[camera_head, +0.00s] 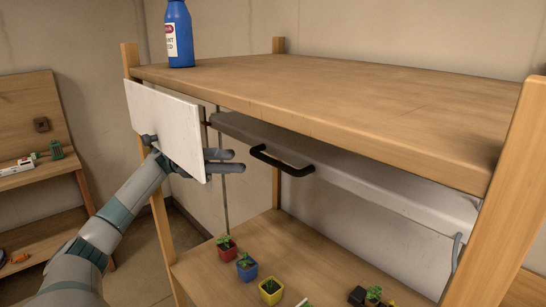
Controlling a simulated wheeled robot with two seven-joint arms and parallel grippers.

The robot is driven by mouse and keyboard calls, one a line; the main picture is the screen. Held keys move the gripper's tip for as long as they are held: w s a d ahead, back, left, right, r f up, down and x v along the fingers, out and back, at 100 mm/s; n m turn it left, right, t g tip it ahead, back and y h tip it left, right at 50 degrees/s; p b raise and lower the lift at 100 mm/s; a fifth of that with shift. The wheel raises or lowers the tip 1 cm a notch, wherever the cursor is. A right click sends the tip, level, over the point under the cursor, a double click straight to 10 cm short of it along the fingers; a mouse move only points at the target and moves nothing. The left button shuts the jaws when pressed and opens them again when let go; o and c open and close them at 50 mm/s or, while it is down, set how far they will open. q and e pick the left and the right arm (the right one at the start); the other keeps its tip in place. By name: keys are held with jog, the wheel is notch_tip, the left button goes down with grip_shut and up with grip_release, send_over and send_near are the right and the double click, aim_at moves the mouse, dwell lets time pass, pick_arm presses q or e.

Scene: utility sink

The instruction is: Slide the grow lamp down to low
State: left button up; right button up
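The grow lamp (350,180) is a long pale bar hanging close beneath the wooden top shelf. A black handle (282,160) sticks out from its front, left of the bar's middle. My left gripper (226,161) comes in from the left behind a white panel (168,126), which hides most of its body. Its two fingers show past the panel's right edge, pointing right at the handle with a gap between them. They look open and empty, a little left of the handle and apart from it. My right gripper is not in view.
Several small potted seedlings, one in a yellow pot (270,291), stand on the lower shelf under the lamp. A blue bottle (180,36) stands on the top shelf (330,88). A wooden post (505,190) rises at right. Another wooden rack (32,110) is at left.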

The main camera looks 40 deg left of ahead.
aim_at(272, 162)
pick_arm(q)
jog(key=shift+d+r, duration=0.1)
jog(key=shift+d, duration=0.05)
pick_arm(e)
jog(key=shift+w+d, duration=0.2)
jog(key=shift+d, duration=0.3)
